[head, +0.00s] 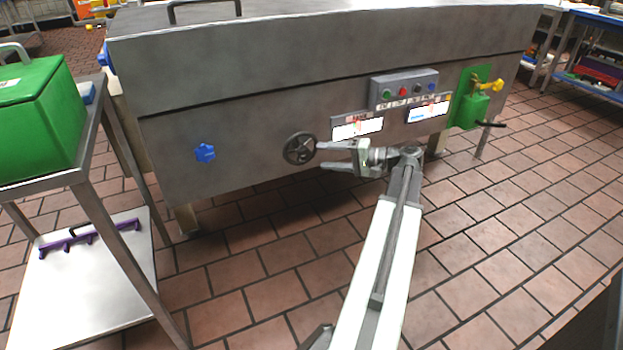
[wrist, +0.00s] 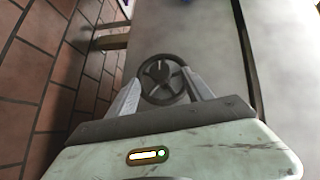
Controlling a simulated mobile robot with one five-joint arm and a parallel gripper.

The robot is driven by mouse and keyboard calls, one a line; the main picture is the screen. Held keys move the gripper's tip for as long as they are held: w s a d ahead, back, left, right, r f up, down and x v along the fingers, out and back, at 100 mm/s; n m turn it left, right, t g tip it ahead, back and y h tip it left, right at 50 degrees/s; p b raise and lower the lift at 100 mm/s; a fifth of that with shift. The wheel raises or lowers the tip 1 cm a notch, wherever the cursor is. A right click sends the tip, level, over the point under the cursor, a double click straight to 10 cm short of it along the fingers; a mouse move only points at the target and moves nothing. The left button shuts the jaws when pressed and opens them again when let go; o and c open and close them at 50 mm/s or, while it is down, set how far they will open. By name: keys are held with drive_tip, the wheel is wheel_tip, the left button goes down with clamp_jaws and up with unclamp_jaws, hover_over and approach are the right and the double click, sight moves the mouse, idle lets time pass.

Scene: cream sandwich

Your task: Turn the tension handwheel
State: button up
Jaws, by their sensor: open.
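The tension handwheel (head: 299,148) is a dark round wheel with spokes on the front of a grey metal machine (head: 240,125). In the wrist view the handwheel (wrist: 161,82) shows straight ahead, between and beyond the two fingers. My gripper (head: 320,155) is open, with its fingers pointing left toward the wheel. In the head view the upper fingertip overlaps or comes close to the wheel's right edge; the lower finger is a little below it. I cannot tell whether either finger touches the rim. In the wrist view my gripper (wrist: 162,98) has a finger on each side of the wheel.
A blue knob (head: 205,153) sits left of the wheel. A button panel (head: 404,89) and a green box with a yellow handle (head: 470,105) are to the right. A metal table (head: 97,110) carries a green case (head: 38,115) at left. The tiled floor in front is clear.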

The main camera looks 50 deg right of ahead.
sight(309, 153)
drive_tip(key=x, duration=0.4)
drive_tip(key=b+x, duration=0.1)
drive_tip(key=x, duration=0.1)
drive_tip(key=shift+w+d+f, duration=0.1)
drive_tip(key=shift+w+d, duration=0.2)
drive_tip(key=shift+d, duration=0.05)
clamp_jaws()
drive_tip(key=shift+d+t, duration=0.15)
drive_tip(key=shift+t, duration=0.15)
drive_tip(key=shift+h+p, duration=0.3)
drive_tip(key=shift+p, duration=0.05)
